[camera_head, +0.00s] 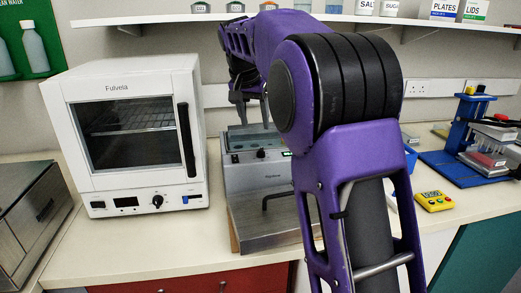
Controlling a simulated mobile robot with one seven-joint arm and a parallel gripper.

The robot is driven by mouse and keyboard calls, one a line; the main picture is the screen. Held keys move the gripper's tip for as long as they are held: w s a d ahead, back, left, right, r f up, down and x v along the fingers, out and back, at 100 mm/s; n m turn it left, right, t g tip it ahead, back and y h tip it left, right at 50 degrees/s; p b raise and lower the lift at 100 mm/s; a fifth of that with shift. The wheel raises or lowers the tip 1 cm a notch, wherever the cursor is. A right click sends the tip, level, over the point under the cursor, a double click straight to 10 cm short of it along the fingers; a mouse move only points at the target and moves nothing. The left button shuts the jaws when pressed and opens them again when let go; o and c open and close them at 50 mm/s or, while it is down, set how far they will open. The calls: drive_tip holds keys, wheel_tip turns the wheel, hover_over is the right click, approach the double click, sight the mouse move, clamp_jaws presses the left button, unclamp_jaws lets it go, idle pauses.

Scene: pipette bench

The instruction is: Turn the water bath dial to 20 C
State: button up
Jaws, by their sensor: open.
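What looks like the water bath (240,177) is the grey unit mid-bench, with a steel front part and a black handle. Its raised panel carries a small dark dial (262,154) and a green lit display (287,153), which is partly covered by my arm. The dial's markings and the displayed value are too small to read. My gripper (254,116) points down above and behind the panel, its two fingers apart and empty. It appears clear of the dial. My purple arm hides the right side of the unit.
A white oven (130,130) with its own dial stands close on the left. A steel box (25,215) sits at the far left. A yellow timer (434,201) and a blue stand (462,125) are on the right. A shelf (180,18) runs above.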

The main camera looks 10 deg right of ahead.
sight(261, 149)
drive_tip(key=b+x, duration=0.1)
drive_tip(key=x, duration=1)
clamp_jaws()
